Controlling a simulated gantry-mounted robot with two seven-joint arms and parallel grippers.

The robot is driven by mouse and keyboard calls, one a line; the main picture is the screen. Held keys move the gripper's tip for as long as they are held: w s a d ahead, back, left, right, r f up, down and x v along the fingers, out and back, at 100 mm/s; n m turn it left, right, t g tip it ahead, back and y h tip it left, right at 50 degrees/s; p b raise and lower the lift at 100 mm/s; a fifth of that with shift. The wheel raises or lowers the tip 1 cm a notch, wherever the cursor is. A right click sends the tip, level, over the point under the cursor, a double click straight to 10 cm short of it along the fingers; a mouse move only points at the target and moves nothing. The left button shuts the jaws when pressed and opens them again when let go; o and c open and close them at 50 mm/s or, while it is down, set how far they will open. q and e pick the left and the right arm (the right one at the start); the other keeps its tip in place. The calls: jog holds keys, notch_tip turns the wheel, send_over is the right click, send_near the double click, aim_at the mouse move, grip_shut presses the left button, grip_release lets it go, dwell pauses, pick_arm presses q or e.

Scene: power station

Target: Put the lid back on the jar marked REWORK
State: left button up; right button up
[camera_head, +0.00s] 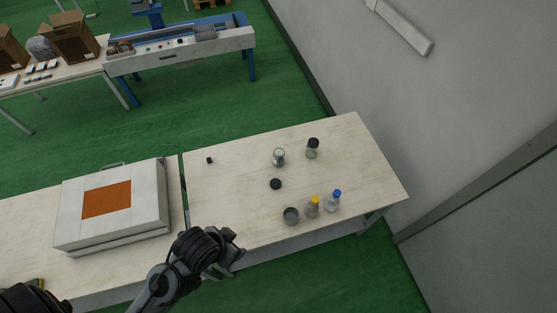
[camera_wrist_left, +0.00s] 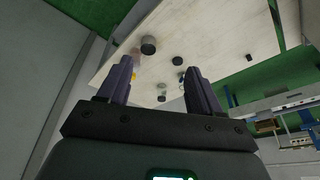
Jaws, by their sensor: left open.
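A round black lid (camera_head: 275,184) lies alone on the wooden table; it also shows in the left wrist view (camera_wrist_left: 177,60). An open clear glass jar (camera_head: 279,157) stands beyond it. A second glass jar (camera_head: 312,147) stands to its right with a black lid on top. No marking is legible on either jar, so I cannot tell which reads REWORK. My left gripper (camera_head: 230,254) is near the table's front left edge, apart from these things. In the left wrist view its fingers (camera_wrist_left: 160,84) are spread wide and empty. My right gripper is not in view.
A grey can (camera_head: 291,215), a yellow-capped bottle (camera_head: 313,206) and a blue-capped bottle (camera_head: 333,200) stand near the front edge. A small black block (camera_head: 209,160) lies at the left. A white case (camera_head: 68,222) with an orange panel fills the neighbouring table.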

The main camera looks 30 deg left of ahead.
pick_arm(q)
jog(key=o, duration=0.4)
